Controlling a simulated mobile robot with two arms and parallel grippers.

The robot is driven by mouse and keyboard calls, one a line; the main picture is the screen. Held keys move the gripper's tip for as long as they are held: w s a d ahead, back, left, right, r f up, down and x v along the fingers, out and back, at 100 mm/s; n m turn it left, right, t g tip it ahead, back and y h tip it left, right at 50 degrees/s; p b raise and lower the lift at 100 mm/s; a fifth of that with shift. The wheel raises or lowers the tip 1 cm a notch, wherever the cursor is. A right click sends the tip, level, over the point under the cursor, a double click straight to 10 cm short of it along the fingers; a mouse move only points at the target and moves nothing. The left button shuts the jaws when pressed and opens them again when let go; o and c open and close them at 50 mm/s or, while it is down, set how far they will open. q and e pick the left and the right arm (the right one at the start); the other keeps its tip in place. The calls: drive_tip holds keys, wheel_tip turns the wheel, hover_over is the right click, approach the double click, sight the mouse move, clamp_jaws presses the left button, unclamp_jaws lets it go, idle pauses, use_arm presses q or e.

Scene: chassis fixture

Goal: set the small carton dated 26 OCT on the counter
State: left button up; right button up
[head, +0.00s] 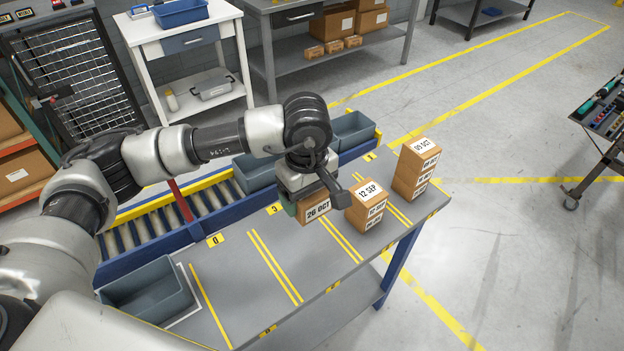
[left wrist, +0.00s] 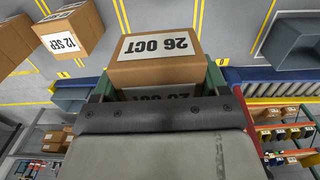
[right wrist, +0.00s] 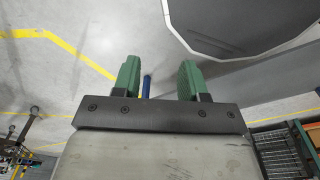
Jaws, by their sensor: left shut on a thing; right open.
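The small carton dated 26 OCT (head: 314,211) is brown with white labels. My left gripper (head: 308,192) is shut on it from above, near the middle of the grey counter (head: 225,262). In the left wrist view the carton (left wrist: 155,72) sits between the green fingers, with its date label showing. I cannot tell whether its underside touches the counter. Part of it is hidden by the gripper in the head view. My right gripper (right wrist: 158,80) is open and empty in the right wrist view, with floor beyond its fingers; it does not show in the head view.
A stack topped by a 12 SEP carton (head: 367,204) stands close right of the held carton. A taller stack topped by 09 OCT (head: 416,169) is farther right. A grey-blue bin (head: 148,292) is at the counter's left end. The left-middle surface is clear. A roller conveyor (head: 150,227) runs behind.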

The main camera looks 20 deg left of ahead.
use_arm(q)
drive_tip(key=shift+s+f+b, duration=0.3)
drive_tip(key=shift+f, duration=0.5)
drive_tip(key=shift+w+f, duration=0.25)
drive_tip(key=shift+f, duration=0.3)
wheel_tip(320, 180, down, 10)
drive_tip(key=b, duration=0.4)
drive_tip(key=shift+w+r, duration=0.1)
drive_tip(key=shift+w, duration=0.05)
wheel_tip(320, 180, down, 3)
drive_tip(key=b, duration=0.4)
use_arm(e)
wheel_tip(320, 180, down, 9)
drive_tip(key=shift+d, duration=0.25)
drive_tip(key=shift+s+a, duration=0.1)
use_arm(q)
drive_tip(key=shift+b, duration=0.45)
use_arm(e)
drive_tip(key=shift+f, duration=0.35)
use_arm(q)
drive_tip(key=shift+f, duration=0.2)
use_arm(e)
drive_tip(key=shift+f, duration=0.15)
